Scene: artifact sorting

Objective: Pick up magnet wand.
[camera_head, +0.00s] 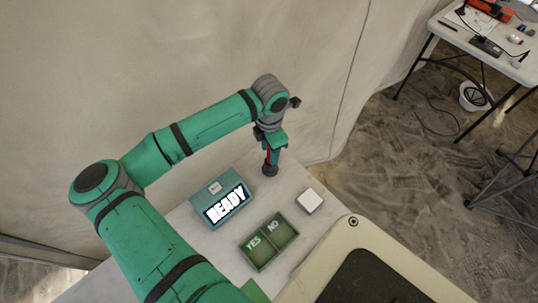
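My gripper (272,148) points down over the back right part of the white table. A slim upright thing, dark with a red streak, shows directly under it and looks like the magnet wand (269,170). Its wider dark lower end is on or just above the table top. Its upper part is hidden by my gripper. The fingers are too small and overlapped to tell whether they are closed on it.
A teal box with a "READY" display (222,200) stands left of the wand. In front are a green two-part tray marked YES and NO (268,263) and a small white-topped block (310,201). A pale case (303,283) fills the front right. A fabric wall rises behind.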

